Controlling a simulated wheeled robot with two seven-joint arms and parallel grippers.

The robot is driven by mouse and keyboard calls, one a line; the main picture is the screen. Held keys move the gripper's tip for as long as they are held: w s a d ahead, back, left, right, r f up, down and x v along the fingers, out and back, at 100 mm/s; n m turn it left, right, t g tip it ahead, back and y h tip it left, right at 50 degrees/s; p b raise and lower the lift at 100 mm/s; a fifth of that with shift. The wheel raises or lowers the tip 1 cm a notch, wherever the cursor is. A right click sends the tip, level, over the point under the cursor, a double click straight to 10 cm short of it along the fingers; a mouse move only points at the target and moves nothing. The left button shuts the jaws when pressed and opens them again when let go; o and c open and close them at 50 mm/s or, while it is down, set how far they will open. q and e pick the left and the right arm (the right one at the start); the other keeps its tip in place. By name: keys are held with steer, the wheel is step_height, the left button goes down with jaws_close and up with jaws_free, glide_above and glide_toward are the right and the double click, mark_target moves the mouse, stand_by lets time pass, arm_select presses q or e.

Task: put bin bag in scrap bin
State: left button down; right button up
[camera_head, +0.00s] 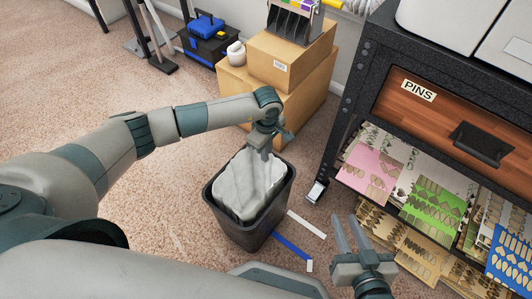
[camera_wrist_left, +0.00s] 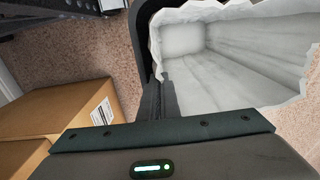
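The scrap bin (camera_head: 232,228) is a dark, open-topped bin standing on the carpet, its rim also in the left wrist view (camera_wrist_left: 143,45). The bin bag (camera_head: 236,185) is white and crumpled and sits in the bin's mouth. In the left wrist view the bag (camera_wrist_left: 240,62) is open, with its hollow inside and ragged edge showing. My left gripper (camera_head: 262,172) points down at the bag; its fingers (camera_wrist_left: 159,98) are close together on the bag's edge by the bin rim. My right gripper (camera_head: 354,236) is open and empty, right of the bin. The bag's bottom is hidden.
Cardboard boxes (camera_head: 308,100) stand behind the bin, with a rack on top. A dark shelf unit (camera_head: 344,115) with a PINS drawer (camera_head: 455,120) and colored sheets (camera_head: 430,212) stands at the right. Blue and white strips (camera_head: 292,245) lie beside the bin.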

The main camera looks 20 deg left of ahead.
steer(key=shift+r, duration=0.1)
stand_by(0.3)
arm_select(q)
steer(key=shift+f, duration=0.1)
steer(key=c, duration=2.3)
jaws_free()
arm_select(e)
steer(key=shift+w+a+r, duration=0.1)
steer(key=shift+a+r, duration=0.05)
steer(key=shift+r, duration=0.1)
steer(key=shift+f, duration=0.1)
